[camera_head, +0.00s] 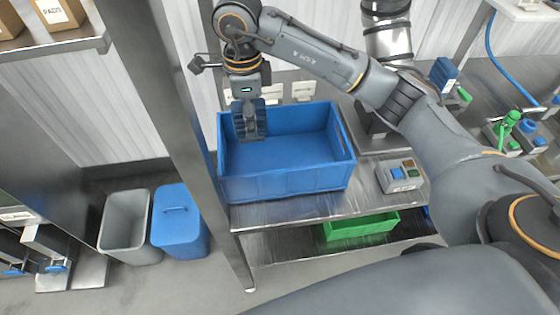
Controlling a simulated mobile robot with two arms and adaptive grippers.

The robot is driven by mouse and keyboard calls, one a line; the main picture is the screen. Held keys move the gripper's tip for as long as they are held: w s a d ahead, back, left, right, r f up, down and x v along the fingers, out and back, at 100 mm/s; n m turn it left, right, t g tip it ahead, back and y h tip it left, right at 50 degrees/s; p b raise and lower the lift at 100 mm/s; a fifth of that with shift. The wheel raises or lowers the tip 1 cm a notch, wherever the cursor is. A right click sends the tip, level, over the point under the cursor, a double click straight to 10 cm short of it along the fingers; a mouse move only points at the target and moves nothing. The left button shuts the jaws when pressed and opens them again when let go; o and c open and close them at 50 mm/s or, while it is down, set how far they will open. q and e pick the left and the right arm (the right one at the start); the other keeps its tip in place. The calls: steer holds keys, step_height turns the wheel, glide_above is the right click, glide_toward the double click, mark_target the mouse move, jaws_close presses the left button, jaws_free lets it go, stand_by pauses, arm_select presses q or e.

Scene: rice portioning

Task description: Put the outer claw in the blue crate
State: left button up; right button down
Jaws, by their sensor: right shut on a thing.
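The blue crate (290,185) stands on a steel table in the middle of the view. It is open at the top and its visible floor looks bare. My right gripper (248,103) points down over the crate's back left corner. It is shut on a dark blue, ribbed piece with grey parts, which looks like the outer claw (249,122). The claw overlaps the crate's left part in the picture; its height above the floor, or any contact, cannot be told. The gripper's fingertips are mostly hidden by the claw. My left gripper is out of view.
A steel post (197,130) rises just left of the crate. A small button box (399,177) sits right of it. A green crate (360,226) is on the lower shelf. A grey bin (125,225) and a blue lidded bin (178,230) stand on the floor at left.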

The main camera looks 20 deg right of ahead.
steer(key=f, duration=0.3)
steer(key=shift+s, duration=0.2)
steer(key=p, duration=0.1)
glide_above(256, 171)
step_height(256, 171, down, 6)
step_height(256, 171, down, 4)
steer(key=shift+r+p, duration=0.2)
steer(key=shift+p, duration=0.45)
steer(key=shift+d+f, duration=0.1)
steer(key=shift+f, duration=0.2)
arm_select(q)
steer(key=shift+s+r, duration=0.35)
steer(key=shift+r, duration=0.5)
arm_select(e)
steer(key=c, duration=0.9)
jaws_free()
steer(key=shift+s, duration=0.1)
steer(key=shift+c, duration=0.2)
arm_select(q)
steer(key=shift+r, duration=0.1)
